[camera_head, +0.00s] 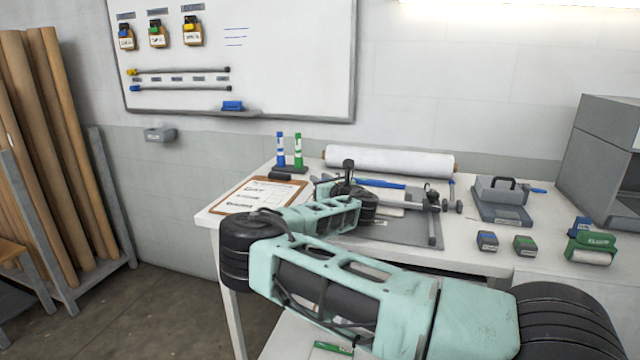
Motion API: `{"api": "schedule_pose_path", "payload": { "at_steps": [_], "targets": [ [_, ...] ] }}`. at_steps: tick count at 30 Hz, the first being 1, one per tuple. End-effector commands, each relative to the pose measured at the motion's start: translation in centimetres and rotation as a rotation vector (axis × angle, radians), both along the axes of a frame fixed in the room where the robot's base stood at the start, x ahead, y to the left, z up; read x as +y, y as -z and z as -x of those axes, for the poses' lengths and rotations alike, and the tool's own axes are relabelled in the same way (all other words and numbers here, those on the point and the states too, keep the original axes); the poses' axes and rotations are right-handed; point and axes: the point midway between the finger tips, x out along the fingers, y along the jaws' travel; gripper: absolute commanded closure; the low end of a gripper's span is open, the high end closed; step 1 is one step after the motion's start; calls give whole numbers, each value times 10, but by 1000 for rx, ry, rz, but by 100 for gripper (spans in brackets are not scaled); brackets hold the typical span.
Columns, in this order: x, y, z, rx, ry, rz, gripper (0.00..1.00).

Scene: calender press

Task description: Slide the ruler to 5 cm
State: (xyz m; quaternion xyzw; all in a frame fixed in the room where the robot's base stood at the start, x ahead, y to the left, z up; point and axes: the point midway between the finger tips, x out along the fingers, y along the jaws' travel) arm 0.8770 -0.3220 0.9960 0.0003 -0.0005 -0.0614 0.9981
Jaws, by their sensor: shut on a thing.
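My arm reaches over the table from the lower right and bends back at its elbow. My gripper (418,204), small and partly hidden behind my dark wrist, is shut on the ruler (432,231) near its upper end. The ruler appears as a narrow grey bar along the right part of a grey mat (400,231). Its scale marks are too small to read, so I cannot tell its setting. My forearm and wrist hide the left part of the mat.
A white roll (390,161) lies at the back of the table. A clipboard (258,194) lies at the left, with blue and green markers (289,150) behind it. A grey handled block (500,190), two small boxes (487,241) and a green roller (592,248) stand at the right.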

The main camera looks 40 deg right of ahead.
Motion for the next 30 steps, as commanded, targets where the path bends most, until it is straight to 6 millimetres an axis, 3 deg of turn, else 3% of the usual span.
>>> {"api": "schedule_pose_path", "payload": {
  "at_steps": [1,3,16,20,30],
  "targets": [
    [0,0,0,2,-1,0,71],
    [1,0,0,2,-1,0,53],
    [1,1,10,1,1,1,53],
    [4,2,32,2,3,2,53],
    [13,2,112,2,4,2,53]
  ]
}}
